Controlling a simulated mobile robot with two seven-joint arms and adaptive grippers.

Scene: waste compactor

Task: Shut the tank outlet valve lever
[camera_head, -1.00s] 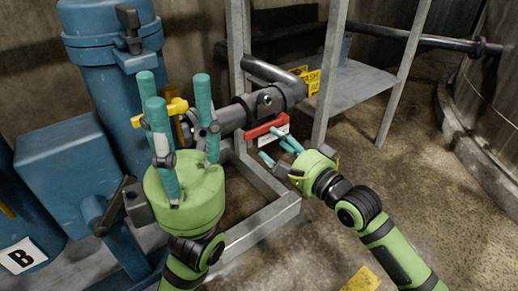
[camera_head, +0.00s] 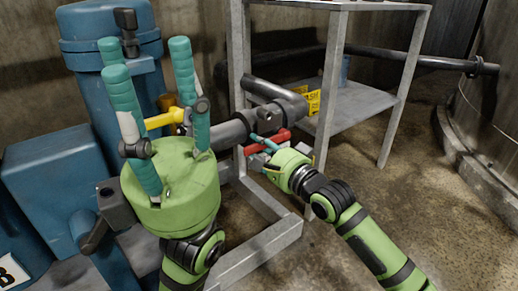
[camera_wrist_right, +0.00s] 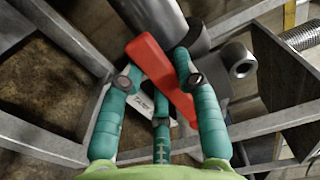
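The red lever (camera_head: 282,136) sits on the grey pipe and valve body (camera_head: 240,128) beside the metal frame. In the right wrist view the red lever (camera_wrist_right: 150,62) runs diagonally between my finger tips, with a white tag partly hidden under it. My right gripper (camera_head: 262,147) is at the lever, its fingers spread on either side; it also shows in the right wrist view (camera_wrist_right: 157,70). I cannot tell whether a finger touches the lever. My left gripper (camera_head: 145,62) is open, fingers up, in front of a yellow lever (camera_head: 165,118); nothing shows between its fingers.
A blue tank (camera_head: 85,70) and a blue box (camera_head: 50,170) stand at the left. A grey metal frame with a shelf (camera_head: 355,98) stands behind the valve. A yellow sign (camera_head: 312,102) is by the shelf. Open floor lies at the right.

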